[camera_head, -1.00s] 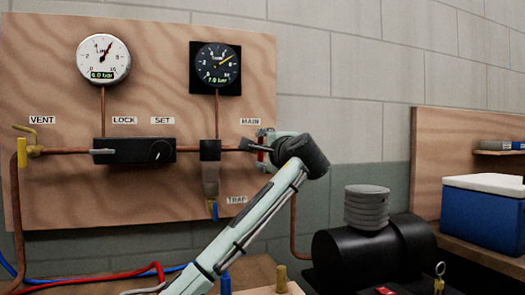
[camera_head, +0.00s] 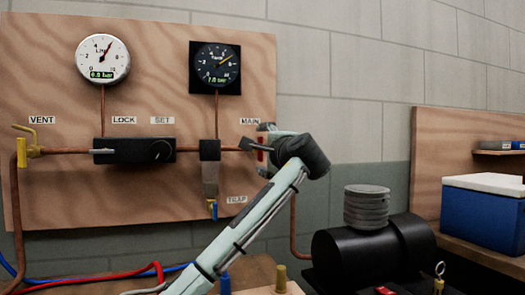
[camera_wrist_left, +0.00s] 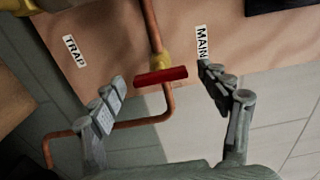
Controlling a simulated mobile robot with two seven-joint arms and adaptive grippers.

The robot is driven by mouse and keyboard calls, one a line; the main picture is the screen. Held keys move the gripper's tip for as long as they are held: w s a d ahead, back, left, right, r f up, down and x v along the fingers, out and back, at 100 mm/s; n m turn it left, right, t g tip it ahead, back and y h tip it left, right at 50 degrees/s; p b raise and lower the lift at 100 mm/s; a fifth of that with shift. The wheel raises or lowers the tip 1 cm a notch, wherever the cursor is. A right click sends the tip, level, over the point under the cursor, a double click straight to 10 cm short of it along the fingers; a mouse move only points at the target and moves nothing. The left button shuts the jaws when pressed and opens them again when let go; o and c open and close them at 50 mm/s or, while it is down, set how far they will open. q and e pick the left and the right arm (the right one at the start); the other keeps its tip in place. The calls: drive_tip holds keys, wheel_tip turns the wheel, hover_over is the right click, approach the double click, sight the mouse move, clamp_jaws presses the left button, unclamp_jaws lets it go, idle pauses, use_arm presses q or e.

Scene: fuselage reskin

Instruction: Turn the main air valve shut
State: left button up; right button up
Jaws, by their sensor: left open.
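The main air valve has a red bar handle (camera_wrist_left: 161,76) on a brass body, on the copper pipe under the MAIN label (camera_wrist_left: 202,43). In the left wrist view the handle lies across the pipe, between my left gripper's fingers (camera_wrist_left: 165,100), with a gap on both sides. The fingers are spread and empty. In the head view my left gripper (camera_head: 260,144) is at the right end of the pipe run, and a bit of the red handle (camera_head: 261,156) shows beside it. The gripper hides most of the valve there. My right gripper is in neither view.
The pipe board (camera_head: 75,195) carries two round gauges (camera_head: 103,59) (camera_head: 215,69), a black regulator block (camera_head: 134,151) and a yellow vent valve (camera_head: 28,141). A black compressor tank (camera_head: 350,256) and a blue cooler (camera_head: 480,220) stand at right.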

use_arm(q)
drive_tip(key=v, duration=1.1)
drive_tip(key=shift+s, duration=0.35)
drive_tip(key=shift+w+d, duration=0.1)
drive_tip(key=x, duration=1.2)
drive_tip(key=n, duration=1.2)
drive_tip(key=s+n, duration=0.1)
drive_tip(key=n, duration=0.5)
drive_tip(key=shift+s+d, duration=0.15)
drive_tip(key=shift+d, duration=0.05)
idle(0.8)
